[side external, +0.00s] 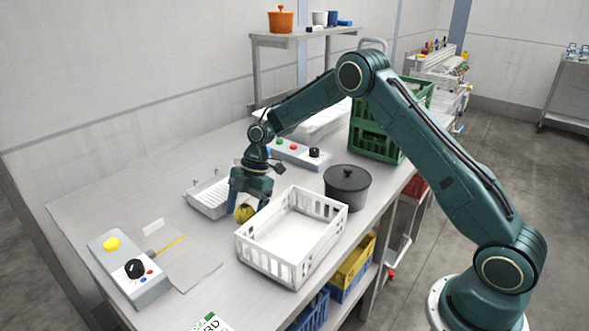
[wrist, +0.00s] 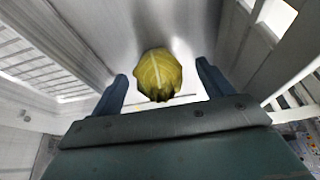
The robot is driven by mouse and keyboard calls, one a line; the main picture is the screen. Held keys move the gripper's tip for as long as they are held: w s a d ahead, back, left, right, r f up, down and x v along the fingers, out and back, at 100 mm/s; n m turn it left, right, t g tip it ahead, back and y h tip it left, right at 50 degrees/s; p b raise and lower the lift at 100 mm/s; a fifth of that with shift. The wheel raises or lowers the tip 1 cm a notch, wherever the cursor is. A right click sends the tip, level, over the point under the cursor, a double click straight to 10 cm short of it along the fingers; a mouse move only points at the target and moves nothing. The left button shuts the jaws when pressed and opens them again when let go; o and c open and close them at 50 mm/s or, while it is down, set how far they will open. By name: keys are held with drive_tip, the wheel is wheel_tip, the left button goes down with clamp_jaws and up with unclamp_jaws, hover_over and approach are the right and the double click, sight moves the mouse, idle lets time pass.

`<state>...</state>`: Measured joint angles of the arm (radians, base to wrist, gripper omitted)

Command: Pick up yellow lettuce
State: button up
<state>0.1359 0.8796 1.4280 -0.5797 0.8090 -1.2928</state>
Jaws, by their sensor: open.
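The yellow lettuce (side external: 244,213) is a small yellow-green head on the metal table, between the white crate and a grey slatted tray. My gripper (side external: 247,204) is open and pointed down over it, with the lettuce low between the fingers. In the wrist view the lettuce (wrist: 158,75) shows whole, with a pale rib along its top. The fingertips of my gripper (wrist: 161,80) stand on either side of it, with a gap on each side. One finger hides part of the lettuce in the side view.
The white slotted crate (side external: 292,236) stands close on the right of the lettuce, and the grey tray (side external: 208,196) close on the left. A dark lidded pot (side external: 347,187), a green crate (side external: 372,143) and control boxes (side external: 131,270) are also on the table.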

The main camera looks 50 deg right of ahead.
sight(244, 205)
drive_tip(key=shift+a+f, duration=0.1)
drive_tip(key=shift+f, duration=0.1)
drive_tip(key=shift+c, duration=0.2)
drive_tip(key=c, duration=1.1)
drive_tip(key=shift+o, duration=0.2)
drive_tip(key=shift+r, duration=0.1)
wheel_tip(244, 205, up, 20)
idle(0.8)
